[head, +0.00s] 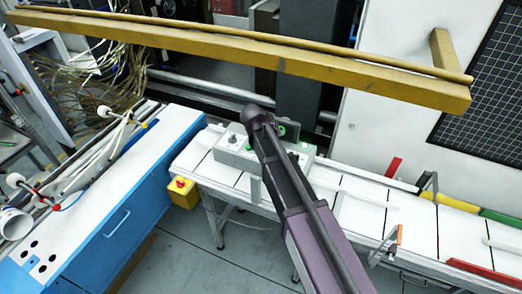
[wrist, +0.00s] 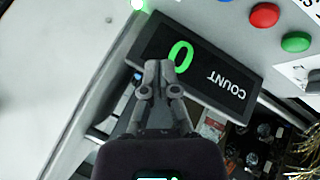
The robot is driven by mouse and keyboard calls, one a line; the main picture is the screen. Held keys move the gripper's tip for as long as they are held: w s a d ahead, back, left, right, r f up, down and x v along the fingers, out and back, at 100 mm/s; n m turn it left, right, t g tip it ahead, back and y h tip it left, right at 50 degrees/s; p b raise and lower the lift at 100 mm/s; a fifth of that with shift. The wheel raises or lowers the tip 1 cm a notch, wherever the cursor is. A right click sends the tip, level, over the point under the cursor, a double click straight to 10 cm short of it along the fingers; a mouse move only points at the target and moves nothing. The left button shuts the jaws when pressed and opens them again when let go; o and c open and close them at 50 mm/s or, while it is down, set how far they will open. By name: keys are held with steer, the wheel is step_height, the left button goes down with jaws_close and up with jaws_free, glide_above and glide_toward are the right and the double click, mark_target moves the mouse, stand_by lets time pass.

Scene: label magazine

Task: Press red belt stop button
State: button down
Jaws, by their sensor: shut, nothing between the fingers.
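In the wrist view a round red button (wrist: 265,15) sits on a pale control panel (wrist: 225,22), beside a green button (wrist: 296,41). My gripper (wrist: 157,68) is shut and empty. Its fingertips show in front of the lower left part of a black COUNT display (wrist: 205,75) with a green 0, left of and below the red button. I cannot tell whether they touch the display. In the head view my arm hides part of a grey control box (head: 236,155) on the conveyor. Another red button (head: 180,183) sits on a yellow box (head: 185,196) by the blue cabinet.
A blue cabinet (head: 120,215) stands at left. Cables and dark parts (wrist: 255,145) show below the display.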

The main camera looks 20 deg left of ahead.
steer(key=a+r+t, duration=0.1)
steer(key=a, duration=0.5)
steer(key=shift+s+a+n, duration=0.25)
steer(key=shift+a+n, duration=0.05)
steer(key=shift+a, duration=0.1)
step_height(320, 180, down, 9)
steer(key=b, duration=0.8)
steer(key=shift+r+b, duration=0.15)
steer(key=shift+b, duration=0.25)
steer(key=shift+f+b, duration=0.9)
steer(key=shift+b, duration=0.05)
stand_by(2.1)
steer(key=shift+r, duration=0.1)
stand_by(0.3)
steer(key=shift+r+p, duration=0.85)
steer(key=shift+p, duration=0.15)
steer(key=shift+r+p, duration=2.5)
